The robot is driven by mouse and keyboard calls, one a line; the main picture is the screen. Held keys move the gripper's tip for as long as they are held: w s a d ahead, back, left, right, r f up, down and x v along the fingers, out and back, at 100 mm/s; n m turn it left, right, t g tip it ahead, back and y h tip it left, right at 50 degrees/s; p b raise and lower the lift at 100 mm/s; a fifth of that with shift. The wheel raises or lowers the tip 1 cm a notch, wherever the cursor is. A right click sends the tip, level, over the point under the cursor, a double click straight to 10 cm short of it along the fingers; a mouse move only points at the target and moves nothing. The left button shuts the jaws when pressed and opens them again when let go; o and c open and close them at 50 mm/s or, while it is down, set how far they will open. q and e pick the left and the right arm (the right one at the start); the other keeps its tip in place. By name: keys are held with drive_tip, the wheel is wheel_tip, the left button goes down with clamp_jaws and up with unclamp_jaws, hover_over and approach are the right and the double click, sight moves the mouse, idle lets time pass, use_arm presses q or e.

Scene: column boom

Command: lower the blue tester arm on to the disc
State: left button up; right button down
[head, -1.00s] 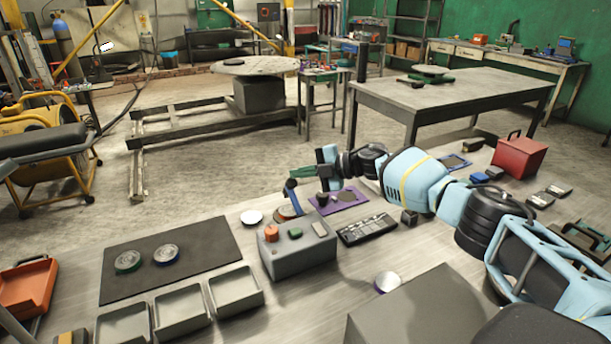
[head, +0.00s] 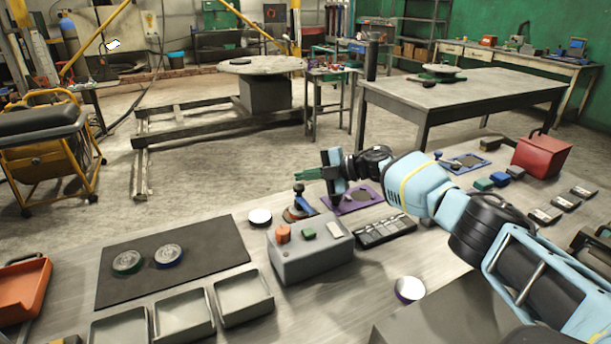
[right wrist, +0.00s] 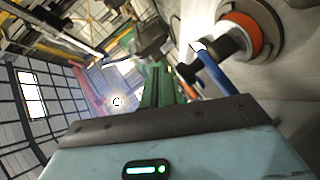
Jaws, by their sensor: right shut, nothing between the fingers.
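The blue tester arm (head: 307,206) stands at a slant by the copper-coloured disc (head: 293,215), behind the grey box. A dark knob tops the arm. In the right wrist view the blue arm (right wrist: 215,75) and a dark cylinder lie close to the orange-rimmed disc (right wrist: 261,40); I cannot tell whether the arm touches the disc. My right gripper (head: 308,174) has green fingers, shut and empty, just above and beside the arm's knob. Its fingers also show in the right wrist view (right wrist: 158,85). My left gripper is out of view.
A grey box (head: 309,258) with orange and green blocks stands in front of the disc. A purple mat (head: 372,202) and a black tray (head: 385,232) lie to its right. A dark mat (head: 205,240) with two round pieces and several open grey trays (head: 245,297) are left.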

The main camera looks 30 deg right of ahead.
idle(0.4)
drive_tip(key=p+v, duration=0.1)
drive_tip(key=v, duration=0.7)
drive_tip(key=shift+a, duration=0.15)
idle(0.4)
